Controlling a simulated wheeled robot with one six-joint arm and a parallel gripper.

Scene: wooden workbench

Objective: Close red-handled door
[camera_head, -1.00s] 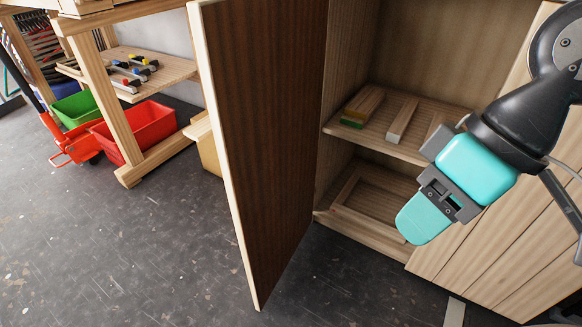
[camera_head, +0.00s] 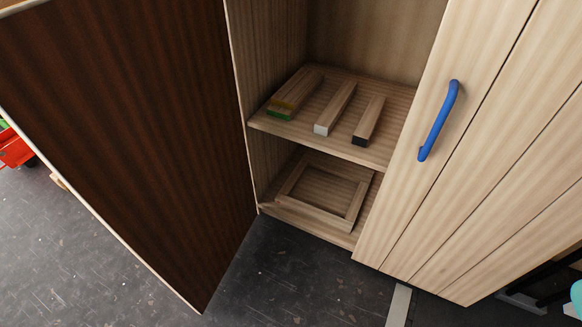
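A tall cabinet door (camera_head: 120,130) stands open at the left, with its dark brown inner face towards me. Its outer face is hidden, and no red handle is visible. The cabinet is open to its right, showing an upper shelf (camera_head: 330,143) and a lower level. A closed light-wood door (camera_head: 480,130) with a blue handle (camera_head: 438,120) is on the right. Only a small teal piece, seemingly of my gripper (camera_head: 577,298), shows at the lower right edge, far from the open door. Its fingers cannot be made out.
Several wooden bars (camera_head: 335,108) lie on the upper shelf, and a wooden frame (camera_head: 325,190) lies at the bottom. The grey floor (camera_head: 285,285) before the opening is clear. A red bin (camera_head: 14,150) shows at the far left behind the door.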

